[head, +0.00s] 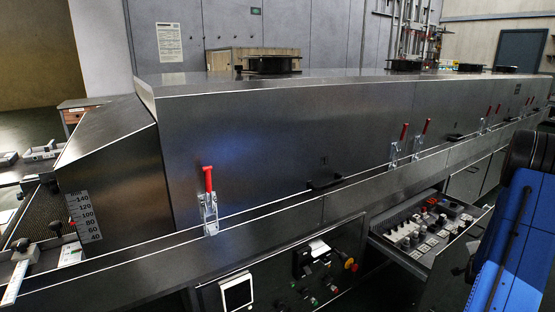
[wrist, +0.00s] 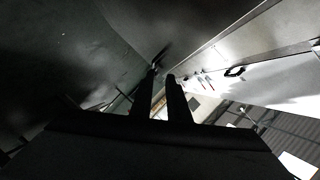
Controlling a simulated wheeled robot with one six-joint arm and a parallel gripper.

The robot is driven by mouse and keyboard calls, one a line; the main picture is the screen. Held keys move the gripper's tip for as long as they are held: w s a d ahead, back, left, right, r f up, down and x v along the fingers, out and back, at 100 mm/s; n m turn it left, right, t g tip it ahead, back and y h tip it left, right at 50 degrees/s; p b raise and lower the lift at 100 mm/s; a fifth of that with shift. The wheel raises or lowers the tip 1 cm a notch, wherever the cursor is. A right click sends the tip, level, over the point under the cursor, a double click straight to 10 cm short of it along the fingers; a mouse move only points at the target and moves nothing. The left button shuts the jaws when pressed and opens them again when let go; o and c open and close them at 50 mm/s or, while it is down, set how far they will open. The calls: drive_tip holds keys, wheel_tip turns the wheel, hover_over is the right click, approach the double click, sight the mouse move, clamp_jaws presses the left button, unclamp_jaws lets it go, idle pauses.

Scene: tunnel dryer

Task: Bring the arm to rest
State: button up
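My gripper (wrist: 161,74) shows in the wrist view as two dark fingers. A narrow gap runs between them with nothing visible in it, so it is slightly open and empty. The gripper is not visible in the head view. There, my blue and black arm (head: 515,240) stands at the right edge, in front of the far part of the dryer. The wrist view is dark and tilted, and how close the fingers are to any surface is hard to tell.
The long steel dryer (head: 260,140) fills the head view, with red-handled toggle clamps (head: 209,200) along its side. A drawer (head: 385,243) of electrical parts is pulled out near my arm. A control panel (head: 290,280) sits below. A conveyor end (head: 25,230) lies at left.

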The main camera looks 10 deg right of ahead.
drive_tip(key=w+a+r+n+y, duration=0.25)
drive_tip(key=a+r, duration=0.35)
drive_tip(key=a, duration=0.4)
drive_tip(key=w+a+r+n+y, duration=0.1)
drive_tip(key=w+a+r+n, duration=0.2)
drive_tip(key=a+r, duration=0.45)
drive_tip(key=s+a+r+n+g+y, duration=0.1)
drive_tip(key=s+a+r+n+y, duration=0.15)
drive_tip(key=a, duration=0.75)
drive_tip(key=s+a+r+n+g+y, duration=0.1)
drive_tip(key=s+a+r+n, duration=0.15)
drive_tip(key=a, duration=0.75)
drive_tip(key=s+a+r+n+g+y, duration=0.1)
drive_tip(key=s+a+r+n, duration=0.15)
drive_tip(key=s+a, duration=0.5)
drive_tip(key=s+a+r+n+g+y, duration=0.1)
drive_tip(key=s+a+n, duration=0.2)
drive_tip(key=s+a, duration=0.45)
drive_tip(key=s+a+n+g+y, duration=0.1)
drive_tip(key=s+a+n, duration=0.1)
drive_tip(key=s+a, duration=0.3)
drive_tip(key=s+a+n+y, duration=0.1)
drive_tip(key=s+a, duration=0.3)
drive_tip(key=s, duration=0.5)
drive_tip(key=shift+s+a+f+n+g, duration=0.3)
drive_tip(key=shift+a+n+g, duration=0.1)
drive_tip(key=shift+n, duration=0.3)
